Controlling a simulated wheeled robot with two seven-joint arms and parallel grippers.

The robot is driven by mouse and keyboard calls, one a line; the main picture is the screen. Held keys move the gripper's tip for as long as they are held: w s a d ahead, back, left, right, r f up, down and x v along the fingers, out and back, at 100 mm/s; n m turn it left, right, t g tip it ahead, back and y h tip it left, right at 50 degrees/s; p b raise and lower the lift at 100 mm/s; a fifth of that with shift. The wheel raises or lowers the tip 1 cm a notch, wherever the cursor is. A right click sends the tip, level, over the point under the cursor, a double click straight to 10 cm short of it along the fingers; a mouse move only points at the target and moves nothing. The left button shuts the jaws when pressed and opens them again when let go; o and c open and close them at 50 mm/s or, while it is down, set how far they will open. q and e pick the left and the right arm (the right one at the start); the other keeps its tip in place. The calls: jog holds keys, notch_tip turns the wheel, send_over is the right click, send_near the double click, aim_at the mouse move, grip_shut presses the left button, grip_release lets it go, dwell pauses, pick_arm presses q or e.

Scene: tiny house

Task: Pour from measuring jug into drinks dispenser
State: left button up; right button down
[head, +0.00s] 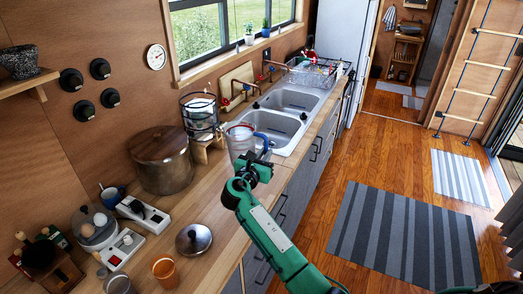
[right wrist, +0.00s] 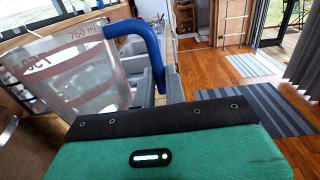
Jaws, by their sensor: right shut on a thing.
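The clear measuring jug (head: 239,142) has a blue handle and is held beside the sink, near the counter's front edge. In the right wrist view the jug (right wrist: 68,70) shows red markings with "750 ml" near its rim, and its blue handle (right wrist: 133,32). My right gripper (head: 264,153) is shut on the jug's handle. I cannot tell whether the jug holds liquid. The drinks dispenser (head: 201,108) looks like a clear jar in a dark frame on a wooden stand, behind and left of the jug, apart from it. My left gripper is out of view.
A large steel pot with a wooden lid (head: 161,160) stands left of the dispenser. The double sink (head: 285,118) and a dish rack (head: 312,75) lie beyond. A pot lid (head: 193,239), an orange cup (head: 165,271) and white appliances (head: 143,214) crowd the near counter.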

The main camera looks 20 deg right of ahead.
jog(key=s+a+f+n+t+y+b, duration=0.1)
jog(key=s+a+f+n+t+y, duration=0.1)
jog(key=s, duration=0.7)
jog(key=s+a+f+n+t+y+b, duration=0.1)
jog(key=s+a+f+n+t+y, duration=0.1)
jog(key=s+y, duration=0.5)
jog(key=s+a+f+n+t+y+b, duration=0.1)
jog(key=s+a+f+n+t+y, duration=0.1)
jog(key=s, duration=0.9)
jog(key=a+f+n+y, duration=0.1)
jog(key=a+n+y, duration=0.1)
jog(key=a+n, duration=0.1)
jog(key=shift+s+a+f+n, duration=0.15)
jog(key=shift+a+n, duration=0.15)
jog(key=shift+a, duration=0.3)
